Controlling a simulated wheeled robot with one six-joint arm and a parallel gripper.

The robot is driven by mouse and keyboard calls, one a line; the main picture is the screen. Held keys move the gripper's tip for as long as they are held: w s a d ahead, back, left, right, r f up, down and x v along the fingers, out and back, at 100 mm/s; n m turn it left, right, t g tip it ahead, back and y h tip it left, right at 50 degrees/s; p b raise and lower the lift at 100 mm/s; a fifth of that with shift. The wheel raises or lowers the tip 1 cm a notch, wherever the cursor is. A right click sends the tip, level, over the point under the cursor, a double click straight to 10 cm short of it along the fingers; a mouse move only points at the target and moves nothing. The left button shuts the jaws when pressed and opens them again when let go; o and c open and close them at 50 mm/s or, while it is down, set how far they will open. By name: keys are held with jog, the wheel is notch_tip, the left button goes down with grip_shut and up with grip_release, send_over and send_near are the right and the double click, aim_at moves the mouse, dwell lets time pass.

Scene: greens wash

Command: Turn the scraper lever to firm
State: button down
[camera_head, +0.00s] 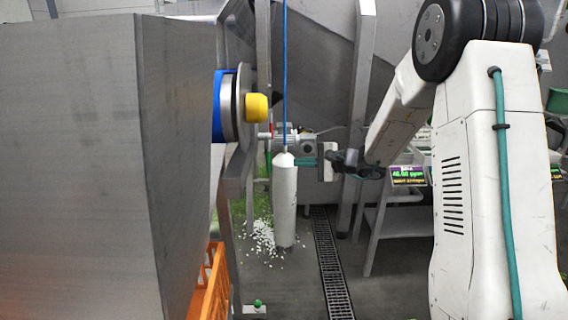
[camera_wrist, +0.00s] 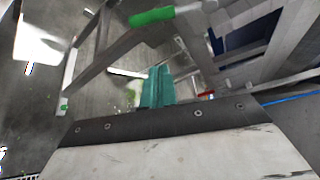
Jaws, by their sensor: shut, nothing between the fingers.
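A lever with a green grip (camera_wrist: 152,17) and a thin metal rod shows at the top of the wrist view. It may be the scraper lever, but I see no firm marking. A small red part (camera_wrist: 206,93) lies right of my fingers in that view. My gripper (camera_wrist: 157,88) has its two teal fingers together, with nothing between them. It is apart from the green grip, which lies above it in the picture.
A large steel housing (camera_head: 70,160) fills the left, with a yellow knob (camera_head: 256,107) on a disc beside it. The white cylinder (camera_head: 285,200) hangs from a blue line. Steel frames stand behind. White bits (camera_head: 262,240) lie on the floor near a drain grate (camera_head: 330,265).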

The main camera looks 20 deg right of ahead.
jog(key=w+a, duration=0.3)
jog(key=a, duration=0.4)
jog(key=shift+f, duration=0.2)
jog(key=shift+w, duration=0.1)
